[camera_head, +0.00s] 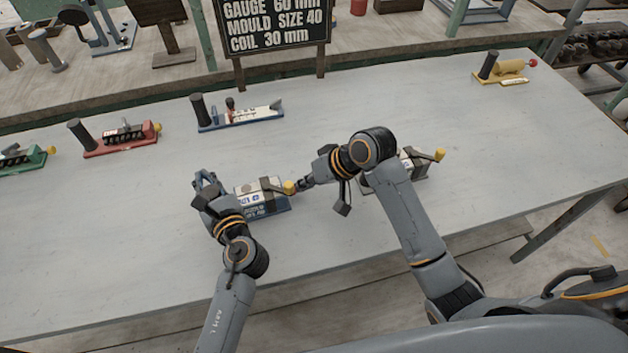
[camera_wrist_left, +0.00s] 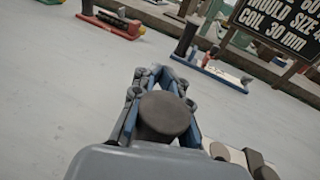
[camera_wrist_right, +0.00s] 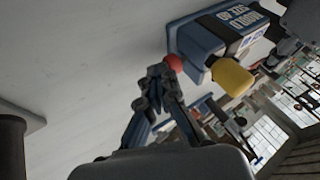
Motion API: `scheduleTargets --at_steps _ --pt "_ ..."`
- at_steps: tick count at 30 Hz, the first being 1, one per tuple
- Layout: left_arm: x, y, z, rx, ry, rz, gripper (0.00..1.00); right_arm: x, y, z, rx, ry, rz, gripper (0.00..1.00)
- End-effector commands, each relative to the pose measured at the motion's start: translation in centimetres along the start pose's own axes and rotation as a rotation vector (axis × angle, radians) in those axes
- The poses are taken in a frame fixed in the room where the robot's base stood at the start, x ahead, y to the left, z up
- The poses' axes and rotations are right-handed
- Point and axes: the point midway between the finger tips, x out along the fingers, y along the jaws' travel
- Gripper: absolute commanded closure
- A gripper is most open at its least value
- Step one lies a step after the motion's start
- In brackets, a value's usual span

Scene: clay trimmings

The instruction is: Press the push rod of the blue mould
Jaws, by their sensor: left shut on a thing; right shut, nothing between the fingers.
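The blue mould (camera_head: 265,211) lies left of centre on the table, with a white label and a yellow knob (camera_head: 290,187) at its right end. In the right wrist view its blue body (camera_wrist_right: 196,46) shows a red rod end (camera_wrist_right: 174,62) beside the yellow knob (camera_wrist_right: 232,77). My left gripper (camera_head: 206,181) is shut around a dark round post (camera_wrist_left: 164,115) at the mould's left end. My right gripper (camera_wrist_right: 160,73) is shut and empty, its fingertips right at the red rod end. I cannot tell whether they touch it. In the head view my right gripper (camera_head: 304,184) is right of the yellow knob.
A second mould (camera_head: 412,165) with a yellow knob is partly hidden behind my right arm. Blue (camera_head: 240,117), red (camera_head: 122,140), green (camera_head: 27,160) and yellow (camera_head: 508,69) devices stand farther off. A sign (camera_head: 275,25) stands at the back. The table's front is clear.

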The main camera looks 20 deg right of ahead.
Motion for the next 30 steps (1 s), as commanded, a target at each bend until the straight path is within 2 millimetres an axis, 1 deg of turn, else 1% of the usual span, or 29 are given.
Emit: scheduleTargets --at_steps 1,2,11,14,17,20,21,24,27,30 --pt "-0.1 0.0 -0.5 0.001 0.008 0.0 1.0 0.2 -0.5 0.0 -0.001 -0.001 -0.004 1.0" --pt "-0.1 0.0 -0.5 0.001 0.008 0.0 1.0 0.3 -0.5 0.0 0.0 -0.001 -0.003 1.0" --pt "-0.1 0.0 -0.5 0.001 0.008 -0.001 1.0 0.2 -0.4 0.1 0.0 -0.001 -0.004 1.0" --pt "-0.1 0.0 -0.5 0.001 0.008 -0.001 1.0 -0.2 0.3 0.1 0.0 -0.001 -0.002 1.0" --pt "-0.1 0.0 -0.5 0.001 0.008 -0.001 1.0 -1.0 1.8 0.1 0.001 0.001 0.001 1.0" --pt "-0.1 0.0 -0.5 0.001 0.008 -0.001 1.0 -2.1 3.6 0.1 0.001 0.002 0.003 1.0" --pt "-0.1 0.0 -0.4 0.001 0.008 -0.001 1.0 -3.3 3.3 0.0 -0.002 0.006 0.0 1.0" --pt "-0.1 0.0 -0.5 0.001 0.008 -0.001 1.0 -5.7 3.2 0.0 -0.002 0.005 0.001 1.0" --pt "-0.1 0.0 -0.5 0.001 0.008 -0.001 1.0 -7.9 3.2 0.0 -0.003 0.005 0.001 1.0" --pt "-0.1 0.0 -0.5 0.001 0.008 -0.001 1.0 -9.6 3.2 0.1 -0.002 0.004 0.001 1.0"
